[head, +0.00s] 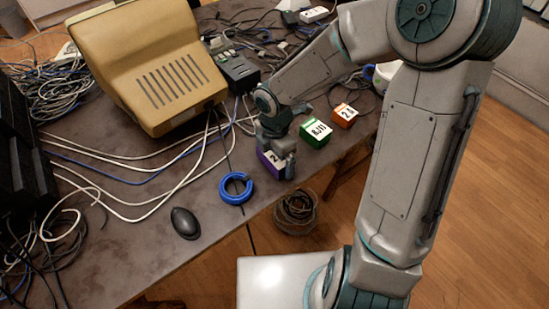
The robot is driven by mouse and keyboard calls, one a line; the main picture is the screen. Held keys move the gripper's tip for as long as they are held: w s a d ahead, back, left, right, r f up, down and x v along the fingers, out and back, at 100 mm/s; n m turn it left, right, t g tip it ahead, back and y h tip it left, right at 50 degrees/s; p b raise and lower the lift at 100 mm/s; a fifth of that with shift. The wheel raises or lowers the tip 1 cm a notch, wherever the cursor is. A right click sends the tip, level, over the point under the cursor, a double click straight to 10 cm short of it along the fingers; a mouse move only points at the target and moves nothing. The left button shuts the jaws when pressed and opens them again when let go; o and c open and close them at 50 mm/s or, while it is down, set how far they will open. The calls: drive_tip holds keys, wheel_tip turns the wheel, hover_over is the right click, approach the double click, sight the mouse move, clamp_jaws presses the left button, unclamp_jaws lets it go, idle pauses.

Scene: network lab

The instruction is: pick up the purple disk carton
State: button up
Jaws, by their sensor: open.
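The purple disk carton (268,161) stands on the dark table near its front edge, with a white label on top. My gripper (282,162) is down at the carton, over its right part. One finger shows in front of the carton's right side; the other is hard to make out. The jaws are open, and I cannot tell whether they touch the carton. The gripper and wrist hide part of the carton's top and right side.
A green carton (316,134) and an orange carton (345,115) stand to the right. A blue ring (235,188) and a black mouse (185,223) lie to the left. A beige monitor (155,70), a black box (240,72) and loose cables are behind. A cable coil (296,210) is below the edge.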

drive_tip(key=c, duration=0.7)
drive_tip(key=shift+c, duration=0.2)
drive_tip(key=shift+r, duration=0.15)
